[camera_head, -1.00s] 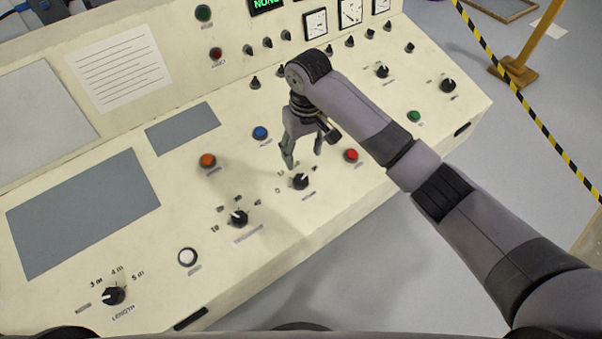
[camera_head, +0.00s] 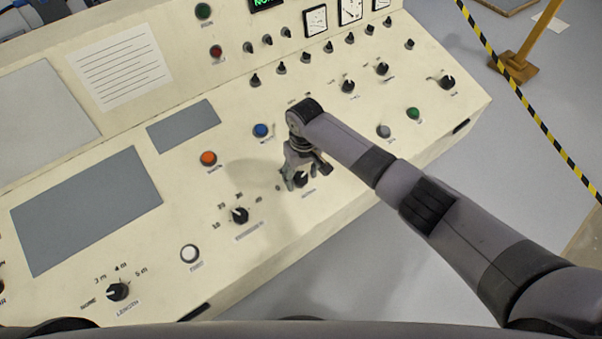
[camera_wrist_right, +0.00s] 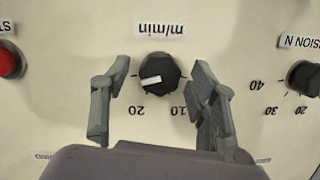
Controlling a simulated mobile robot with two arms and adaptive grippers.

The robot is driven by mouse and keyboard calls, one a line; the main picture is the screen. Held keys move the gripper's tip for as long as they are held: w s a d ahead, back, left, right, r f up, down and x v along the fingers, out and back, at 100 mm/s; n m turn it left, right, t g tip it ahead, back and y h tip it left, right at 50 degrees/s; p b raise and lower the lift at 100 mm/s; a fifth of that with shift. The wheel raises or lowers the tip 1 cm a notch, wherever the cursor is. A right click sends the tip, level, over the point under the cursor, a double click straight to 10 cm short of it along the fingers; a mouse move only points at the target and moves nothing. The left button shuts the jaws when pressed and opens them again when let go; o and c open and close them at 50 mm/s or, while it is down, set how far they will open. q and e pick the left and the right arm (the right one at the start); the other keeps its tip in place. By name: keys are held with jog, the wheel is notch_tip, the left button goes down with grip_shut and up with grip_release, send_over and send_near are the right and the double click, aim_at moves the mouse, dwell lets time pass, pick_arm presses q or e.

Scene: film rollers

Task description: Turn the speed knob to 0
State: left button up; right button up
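The speed knob is black with a white pointer. In the right wrist view it (camera_wrist_right: 158,72) sits below an upside-down "m/min" label, with 20 and 10 marked on its near side. Its white pointer points left in that view. No 0 mark is visible there. In the head view the knob (camera_head: 301,180) is mostly covered by my right gripper (camera_head: 296,178). In the wrist view my right gripper (camera_wrist_right: 159,75) is open. One finger is on each side of the knob, with a gap to it. My left gripper is not in view.
The tension knob (camera_head: 240,216) is just left of the speed knob; it also shows in the wrist view (camera_wrist_right: 303,77). A red button (camera_wrist_right: 8,62) is on the other side. Blue (camera_head: 261,130), orange (camera_head: 208,158) and white (camera_head: 190,253) buttons are on the panel.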

jog(key=c, duration=1.1)
